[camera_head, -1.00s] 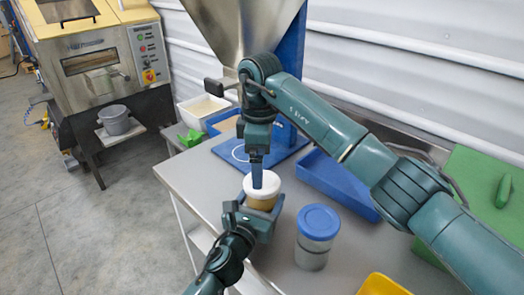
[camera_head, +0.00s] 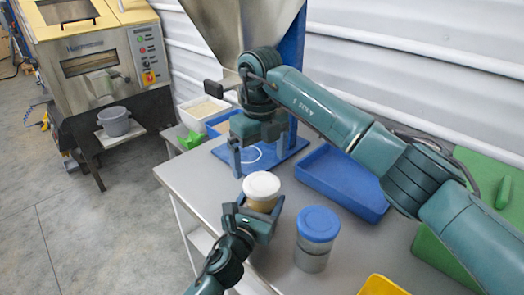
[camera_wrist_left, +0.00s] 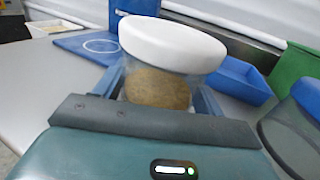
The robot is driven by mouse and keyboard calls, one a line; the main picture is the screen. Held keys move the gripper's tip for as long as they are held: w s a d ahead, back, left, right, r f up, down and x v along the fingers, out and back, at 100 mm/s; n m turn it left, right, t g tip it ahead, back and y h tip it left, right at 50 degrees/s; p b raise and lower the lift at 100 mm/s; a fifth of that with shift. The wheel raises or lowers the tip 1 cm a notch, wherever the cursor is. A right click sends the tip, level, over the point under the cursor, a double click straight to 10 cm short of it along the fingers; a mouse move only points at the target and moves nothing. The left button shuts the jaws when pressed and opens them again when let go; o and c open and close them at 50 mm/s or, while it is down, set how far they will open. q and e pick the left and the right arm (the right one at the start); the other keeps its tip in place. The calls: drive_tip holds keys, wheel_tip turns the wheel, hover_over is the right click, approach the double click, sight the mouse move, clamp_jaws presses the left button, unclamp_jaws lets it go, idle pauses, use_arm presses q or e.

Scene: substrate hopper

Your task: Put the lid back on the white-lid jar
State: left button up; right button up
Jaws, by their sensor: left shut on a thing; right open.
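The white-lid jar (camera_head: 262,205) is clear with brown contents and stands upright in my left gripper (camera_head: 257,222), which is shut around its body. The white lid (camera_head: 262,185) sits on top of the jar mouth. In the left wrist view the lid (camera_wrist_left: 172,43) covers the top of the jar (camera_wrist_left: 157,88), between the fingers; I cannot tell whether it is fully seated. My right gripper (camera_head: 262,158) is open and empty, above and behind the jar, apart from the lid.
A blue-lidded jar (camera_head: 317,225) stands right of my left gripper. A blue tray (camera_head: 342,183) lies behind it. The steel hopper (camera_head: 240,30) rises behind my right gripper over a blue base (camera_head: 290,146). A yellow bin (camera_head: 383,286) is at the front edge.

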sight(262, 183)
drive_tip(key=n, duration=0.7)
drive_tip(key=shift+r, duration=0.2)
drive_tip(key=n, duration=0.6)
drive_tip(key=shift+d+r, duration=0.1)
drive_tip(key=shift+r, duration=0.05)
drive_tip(key=n, duration=0.4)
drive_tip(key=shift+s+r+n, duration=0.1)
drive_tip(key=shift+n, duration=0.2)
drive_tip(key=n, duration=0.4)
drive_tip(key=shift+r, duration=0.1)
drive_tip(key=n, duration=0.7)
drive_tip(key=shift+d+r, duration=0.1)
drive_tip(key=shift+d, duration=0.05)
drive_tip(key=shift+f, duration=4.05)
